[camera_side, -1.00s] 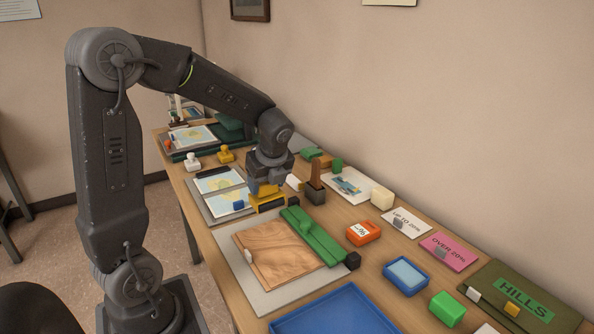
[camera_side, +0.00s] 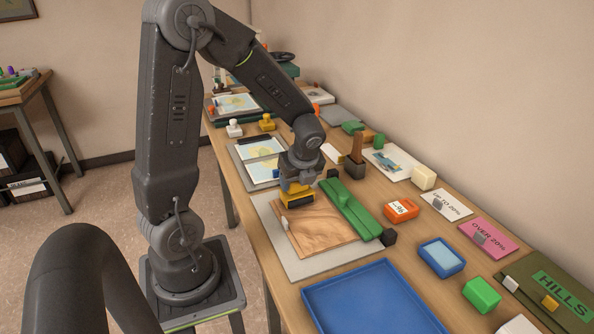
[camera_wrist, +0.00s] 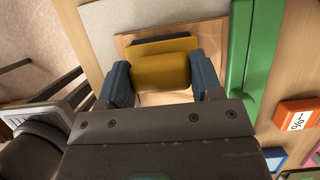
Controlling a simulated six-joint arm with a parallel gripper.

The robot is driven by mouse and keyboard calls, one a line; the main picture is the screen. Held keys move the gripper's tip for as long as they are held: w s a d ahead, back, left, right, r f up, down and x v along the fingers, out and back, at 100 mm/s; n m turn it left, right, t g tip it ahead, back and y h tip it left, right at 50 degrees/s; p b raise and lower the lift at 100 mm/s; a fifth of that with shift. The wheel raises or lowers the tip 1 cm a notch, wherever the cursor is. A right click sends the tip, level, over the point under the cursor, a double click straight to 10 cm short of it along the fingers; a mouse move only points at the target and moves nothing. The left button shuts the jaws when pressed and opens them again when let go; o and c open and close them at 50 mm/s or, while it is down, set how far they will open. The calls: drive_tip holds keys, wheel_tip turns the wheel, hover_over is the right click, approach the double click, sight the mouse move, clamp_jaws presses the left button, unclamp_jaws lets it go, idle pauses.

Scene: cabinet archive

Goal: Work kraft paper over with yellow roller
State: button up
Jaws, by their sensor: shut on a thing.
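The yellow roller (camera_side: 297,194) is held in my gripper (camera_side: 299,183), over the far end of a wood-grained brown panel (camera_side: 322,228). In the wrist view the yellow roller (camera_wrist: 160,71) sits between the two blue-grey fingers of my gripper (camera_wrist: 166,84), with a dark strip along its far edge. I cannot tell whether it touches the panel. The panel lies on a grey mat (camera_side: 298,266). No sheet is clearly recognisable as kraft paper; the panel may be it, but it looks like wood.
A long green bar (camera_side: 352,212) lies along the panel's right side. A blue tray (camera_side: 370,300) is in front. An orange block (camera_side: 401,210) and a blue pad (camera_side: 441,257) stand to the right. Map sheets (camera_side: 260,148) lie beyond the mat. An upright brown handle (camera_side: 357,146) stands behind.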

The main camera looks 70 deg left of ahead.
drive_tip(key=shift+f, duration=0.5)
drive_tip(key=shift+d+r, duration=0.1)
drive_tip(key=shift+d, duration=1.05)
drive_tip(key=shift+c, duration=0.4)
drive_tip(key=shift+d, duration=5.65)
drive_tip(key=shift+w+a, duration=0.3)
drive_tip(key=shift+w, duration=0.4)
drive_tip(key=shift+a, duration=6.4)
drive_tip(key=shift+w+a, duration=0.1)
drive_tip(key=shift+w, duration=0.55)
drive_tip(key=shift+d, duration=6.8)
drive_tip(key=shift+a+r, duration=0.1)
drive_tip(key=shift+r, duration=0.35)
wheel_tip(320, 180, up, 6)
drive_tip(key=shift+r, duration=0.25)
